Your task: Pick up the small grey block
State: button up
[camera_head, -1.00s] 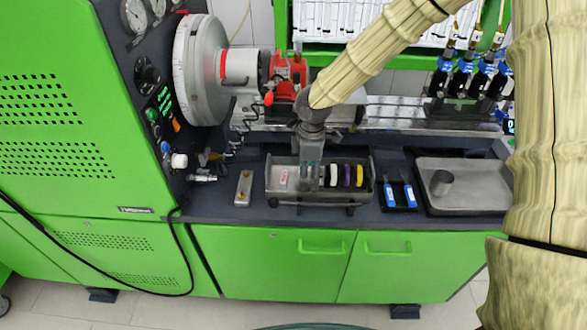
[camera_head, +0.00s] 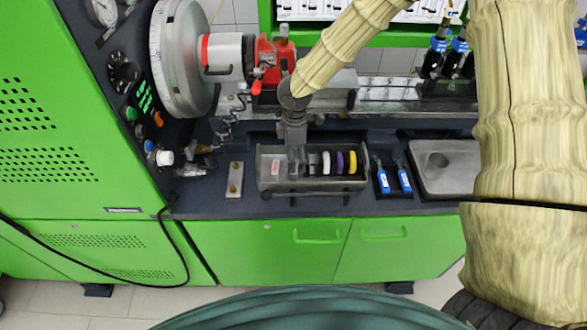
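A small grey block (camera_head: 235,180) with two brass-coloured spots lies upright-lengthwise on the dark bench top, left of a grey metal tray (camera_head: 262,185) and apart from it. My gripper (camera_head: 297,167) points down over the left half of the tray, to the right of the block. Its fingertips reach to the tray's inside, but I cannot tell whether they touch anything or how far apart they are. The tray holds a red-and-white piece (camera_head: 276,167) on the left and a row of discs, among them a white disc (camera_head: 326,163), a purple disc (camera_head: 339,163) and a yellow disc (camera_head: 352,162).
Two blue-labelled items (camera_head: 393,180) stand in a black holder right of the tray. A larger metal tray (camera_head: 455,185) with a cylinder lies farther right. Fittings and a hose (camera_head: 195,170) are left of the block. A red-and-white machine part (camera_head: 270,62) rises behind.

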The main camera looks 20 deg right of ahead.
jog(key=shift+s, duration=0.2)
jog(key=shift+f+p, duration=1.15)
jog(key=shift+f, duration=1.4)
jog(key=c, duration=0.9)
